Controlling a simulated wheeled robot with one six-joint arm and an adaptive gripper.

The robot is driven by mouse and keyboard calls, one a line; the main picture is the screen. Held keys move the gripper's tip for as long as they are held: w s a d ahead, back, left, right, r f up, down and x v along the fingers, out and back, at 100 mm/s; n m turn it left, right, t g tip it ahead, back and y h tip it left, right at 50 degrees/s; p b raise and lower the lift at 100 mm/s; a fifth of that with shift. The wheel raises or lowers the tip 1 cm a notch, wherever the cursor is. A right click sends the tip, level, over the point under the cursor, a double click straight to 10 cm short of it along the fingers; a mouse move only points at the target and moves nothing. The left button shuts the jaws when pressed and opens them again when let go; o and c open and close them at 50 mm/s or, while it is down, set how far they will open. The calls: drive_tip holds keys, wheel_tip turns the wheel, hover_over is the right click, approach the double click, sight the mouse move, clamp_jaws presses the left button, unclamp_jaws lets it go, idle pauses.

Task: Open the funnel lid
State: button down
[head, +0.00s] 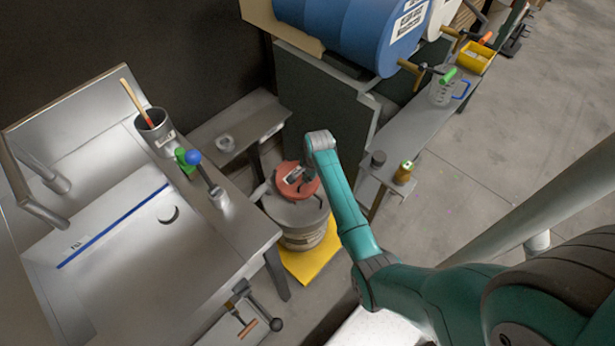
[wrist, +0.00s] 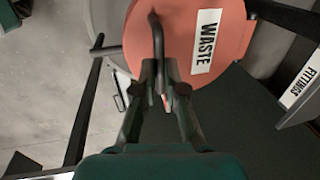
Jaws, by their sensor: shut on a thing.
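The funnel lid (wrist: 192,55) is a red-orange disc with a white "WASTE" label. In the head view the lid (head: 297,183) lies on top of a grey funnel (head: 290,209) on a drum. In the head view my gripper (head: 292,176) is over the lid and small, so the grasp itself is hard to make out there.
The drum (head: 304,238) stands on a yellow base (head: 311,262). A metal sink table (head: 150,260) is on the left, and a blue barrel (head: 350,30) is above a dark cabinet. A small shelf with a yellow-brown container (head: 404,173) is to the right. Open floor (head: 480,170) lies further right.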

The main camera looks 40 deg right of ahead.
drive_tip(key=shift+w+r, duration=0.35)
drive_tip(key=shift+r, duration=0.35)
drive_tip(key=w+r, duration=0.5)
drive_tip(key=w, duration=0.1)
drive_tip(key=shift+a+r, duration=0.3)
drive_tip(key=shift+r, duration=0.05)
drive_tip(key=shift+w, duration=0.2)
drive_tip(key=c, duration=1.7)
unclamp_jaws()
drive_tip(key=shift+d, duration=0.1)
drive_tip(key=o, duration=0.4)
drive_tip(key=shift+w+d+f, duration=0.1)
drive_tip(key=shift+w+f, duration=0.1)
drive_tip(key=shift+f, duration=0.1)
drive_tip(key=shift+o, duration=0.4)
drive_tip(key=shift+r, duration=0.35)
